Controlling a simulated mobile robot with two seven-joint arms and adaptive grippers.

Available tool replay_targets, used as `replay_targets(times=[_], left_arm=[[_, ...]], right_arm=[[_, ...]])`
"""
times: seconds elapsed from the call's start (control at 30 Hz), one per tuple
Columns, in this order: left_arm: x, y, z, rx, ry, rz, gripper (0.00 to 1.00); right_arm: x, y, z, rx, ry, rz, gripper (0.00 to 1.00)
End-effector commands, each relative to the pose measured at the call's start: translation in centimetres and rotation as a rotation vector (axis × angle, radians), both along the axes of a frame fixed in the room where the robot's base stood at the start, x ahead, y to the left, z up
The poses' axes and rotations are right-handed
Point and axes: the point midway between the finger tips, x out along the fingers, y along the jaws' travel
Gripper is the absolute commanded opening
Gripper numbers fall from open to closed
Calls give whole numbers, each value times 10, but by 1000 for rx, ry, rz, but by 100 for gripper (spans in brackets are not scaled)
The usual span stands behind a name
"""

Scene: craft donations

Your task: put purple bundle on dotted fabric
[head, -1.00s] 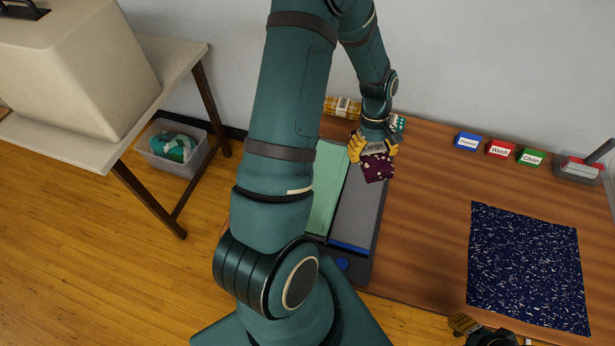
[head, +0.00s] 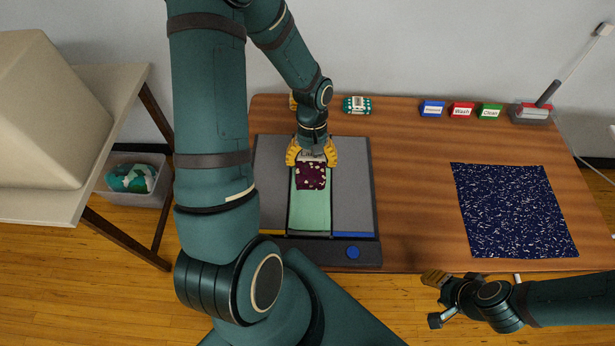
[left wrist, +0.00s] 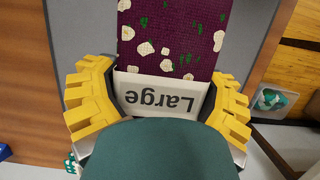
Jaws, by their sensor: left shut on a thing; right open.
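My left gripper (head: 312,160) is shut on the purple bundle (head: 311,178), which is dark purple with pale and green spots. In the left wrist view the purple bundle (left wrist: 170,35) sits between the yellow fingers, its white "Large" band (left wrist: 160,97) between them. In the head view it appears over the green middle strip of a grey tray; whether it touches cannot be told. The dotted fabric (head: 512,208), navy with white flecks, lies flat on the right of the table. My right gripper (head: 436,298) is open and empty at the table's front edge, left of the fabric.
The grey tray (head: 350,205) has a blue knob (head: 353,252) in front. A green-white bundle (head: 357,105) lies behind it. Wood between tray and fabric is clear.

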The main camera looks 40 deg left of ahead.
Motion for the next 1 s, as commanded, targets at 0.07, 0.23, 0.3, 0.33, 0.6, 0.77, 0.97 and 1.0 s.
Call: replay_targets(times=[0.07, 0.23, 0.3, 0.33, 0.6, 0.77, 0.97, 1.0], left_arm=[[0, 0, -18, -2, 3, 2, 36], [0, 0, -38, -1, 2, 2, 36], [0, 0, -42, 0, 1, 3, 36], [0, 0, -43, 0, 1, 3, 36], [0, 0, -76, -1, 1, 3, 36], [0, 0, -78, 1, -1, 3, 36], [0, 0, -80, 0, 0, 3, 36], [0, 0, -82, 0, 0, 3, 36]], right_arm=[[-1, 0, -5, 0, 2, 2, 47], [-3, 0, -9, 2, 6, 4, 47], [-3, 0, -9, 2, 7, 5, 47], [-3, 0, -9, 2, 7, 5, 47], [-5, 1, -16, 2, 11, 9, 47], [-5, 1, -16, 3, 12, 9, 47], [-6, 1, -18, 3, 12, 10, 47], [-6, 1, -19, 3, 13, 10, 47]])
